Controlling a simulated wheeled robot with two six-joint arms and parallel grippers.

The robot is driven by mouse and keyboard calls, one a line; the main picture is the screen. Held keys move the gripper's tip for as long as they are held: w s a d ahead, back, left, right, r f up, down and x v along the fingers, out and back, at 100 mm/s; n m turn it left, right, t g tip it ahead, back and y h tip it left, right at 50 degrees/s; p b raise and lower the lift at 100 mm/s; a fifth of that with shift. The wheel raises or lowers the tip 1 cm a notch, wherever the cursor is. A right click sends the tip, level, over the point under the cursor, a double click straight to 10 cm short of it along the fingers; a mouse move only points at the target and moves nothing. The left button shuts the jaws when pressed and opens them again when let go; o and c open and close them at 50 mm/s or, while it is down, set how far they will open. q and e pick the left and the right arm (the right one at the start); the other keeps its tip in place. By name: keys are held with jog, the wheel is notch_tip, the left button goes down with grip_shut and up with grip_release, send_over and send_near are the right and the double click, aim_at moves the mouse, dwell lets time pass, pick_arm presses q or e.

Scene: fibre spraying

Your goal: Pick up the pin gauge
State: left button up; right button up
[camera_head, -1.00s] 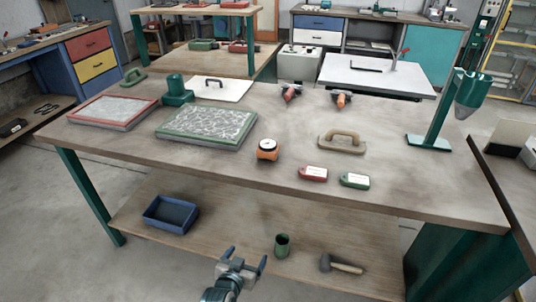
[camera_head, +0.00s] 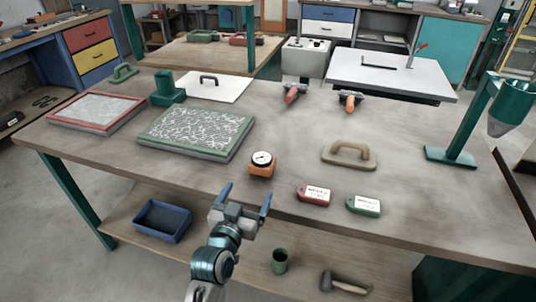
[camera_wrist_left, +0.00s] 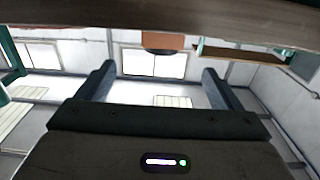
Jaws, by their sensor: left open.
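The pin gauge (camera_head: 262,163), an orange block with a round white dial on top, stands on the workbench near its front edge. Its orange body also shows at the top of the left wrist view (camera_wrist_left: 163,41). My left gripper (camera_head: 246,195) is open and empty, its two blue fingers pointing toward the bench. It is just in front of the pin gauge and apart from it. The fingers also show spread in the left wrist view (camera_wrist_left: 158,72). My right gripper is not in view.
A red tag (camera_head: 314,195) and a green tag (camera_head: 363,205) lie right of the gauge. A beige-handled float (camera_head: 349,155) is behind them. A green-framed panel (camera_head: 196,132) lies to the left. The bench's front edge is close to my gripper.

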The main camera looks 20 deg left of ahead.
aim_at(258, 168)
pick_arm(q)
jog(key=w, duration=0.3)
jog(key=w+p, duration=0.1)
jog(key=w, duration=0.1)
jog(key=shift+w+r, duration=0.1)
jog(key=shift+r, duration=0.2)
jog(key=shift+w+f, duration=0.1)
jog(key=shift+w, duration=0.25)
jog(key=w+p, duration=0.2)
jog(key=w, duration=0.2)
jog(key=shift+w, duration=0.15)
jog(key=shift+w+f, duration=0.15)
jog(key=shift+w, duration=0.3)
jog(key=c, duration=1)
jog(key=shift+c, duration=1.1)
